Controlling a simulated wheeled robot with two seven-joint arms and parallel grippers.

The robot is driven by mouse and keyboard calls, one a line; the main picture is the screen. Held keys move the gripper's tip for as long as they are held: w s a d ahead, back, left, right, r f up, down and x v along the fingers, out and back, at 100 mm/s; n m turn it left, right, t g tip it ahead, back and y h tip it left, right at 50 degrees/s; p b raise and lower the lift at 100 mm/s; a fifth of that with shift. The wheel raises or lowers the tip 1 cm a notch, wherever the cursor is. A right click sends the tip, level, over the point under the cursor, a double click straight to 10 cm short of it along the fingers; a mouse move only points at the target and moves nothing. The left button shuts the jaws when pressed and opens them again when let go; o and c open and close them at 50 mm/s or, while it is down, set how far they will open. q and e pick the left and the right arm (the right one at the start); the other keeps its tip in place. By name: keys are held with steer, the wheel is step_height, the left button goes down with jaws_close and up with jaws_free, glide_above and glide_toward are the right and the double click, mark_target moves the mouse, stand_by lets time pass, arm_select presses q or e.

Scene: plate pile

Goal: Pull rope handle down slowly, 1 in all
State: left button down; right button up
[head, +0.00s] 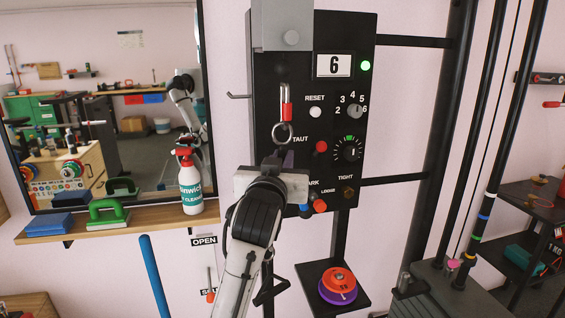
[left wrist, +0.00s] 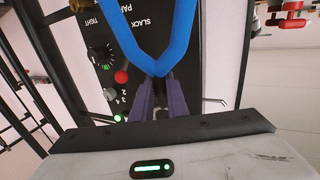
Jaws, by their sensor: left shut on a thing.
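My left gripper (head: 286,157) is in front of the black control panel (head: 268,60), just below a metal ring (head: 282,132) under a red tag (head: 286,111). In the left wrist view my left gripper (left wrist: 162,82) is shut on a blue V-shaped handle (left wrist: 122,36). The point of the V lies between the dark fingertips, and its two limbs spread away from them. In the head view my own gripper and arm hide the grip. My right gripper is not in view.
The panel has a display reading 6, a lit green lamp (head: 365,65), dials and buttons. A shelf (head: 140,225) at left holds a spray bottle (head: 190,188) and a green-handled tool (head: 108,211). A small black shelf below holds red and purple discs (head: 338,283). Black posts stand at right.

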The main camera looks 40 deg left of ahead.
arm_select(q)
steer(key=shift+f, duration=0.3)
steer(key=c, duration=1.6)
jaws_free()
steer(key=shift+r, duration=0.1)
steer(key=shift+c, duration=0.2)
steer(key=b+v, duration=0.1)
steer(key=v, duration=0.9)
steer(key=shift+s+b, duration=0.15)
steer(key=shift+b, duration=0.15)
